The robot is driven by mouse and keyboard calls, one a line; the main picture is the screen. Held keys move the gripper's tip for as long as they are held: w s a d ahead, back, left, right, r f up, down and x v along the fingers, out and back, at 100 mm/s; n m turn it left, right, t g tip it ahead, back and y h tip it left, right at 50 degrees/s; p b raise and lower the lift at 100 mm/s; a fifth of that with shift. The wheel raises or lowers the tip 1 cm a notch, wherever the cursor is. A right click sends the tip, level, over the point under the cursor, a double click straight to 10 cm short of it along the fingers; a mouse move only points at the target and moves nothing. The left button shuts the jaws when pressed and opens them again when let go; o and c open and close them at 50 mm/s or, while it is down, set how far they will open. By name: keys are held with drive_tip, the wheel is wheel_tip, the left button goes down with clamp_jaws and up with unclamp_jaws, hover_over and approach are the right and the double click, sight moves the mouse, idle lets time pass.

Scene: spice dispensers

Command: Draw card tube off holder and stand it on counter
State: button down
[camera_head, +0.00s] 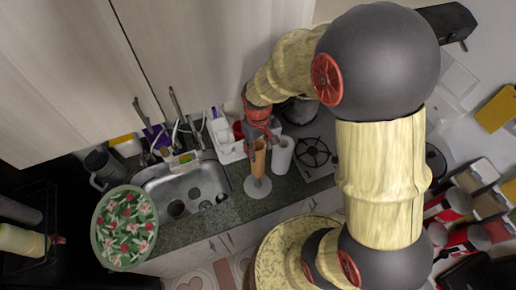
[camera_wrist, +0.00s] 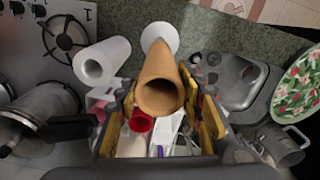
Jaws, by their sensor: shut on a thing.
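The brown card tube (camera_head: 258,158) is upright between the fingers of my gripper (camera_head: 260,138), which is shut on it near its top end. In the wrist view the tube (camera_wrist: 160,88) shows its open end towards the camera, between the yellow-edged fingers. The holder (camera_head: 258,188) has a pale round base on the counter (camera_head: 205,225). A short grey post shows between the tube's lower end and this base. The base also shows beyond the tube in the wrist view (camera_wrist: 160,34). How much of the post is inside the tube is hidden.
A white paper roll (camera_head: 282,156) stands just right of the tube. The sink (camera_head: 180,190) is to the left, the stove (camera_head: 318,153) to the right. A white caddy with a red cup (camera_head: 238,130) is behind. Bare counter lies left of and in front of the holder.

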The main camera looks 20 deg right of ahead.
wheel_tip(320, 180, up, 11)
drive_tip(key=p, duration=0.6)
drive_tip(key=shift+f, duration=0.2)
idle(3.4)
drive_tip(key=shift+r, duration=1.35)
wheel_tip(320, 180, up, 4)
idle(1.0)
drive_tip(key=shift+f, duration=0.1)
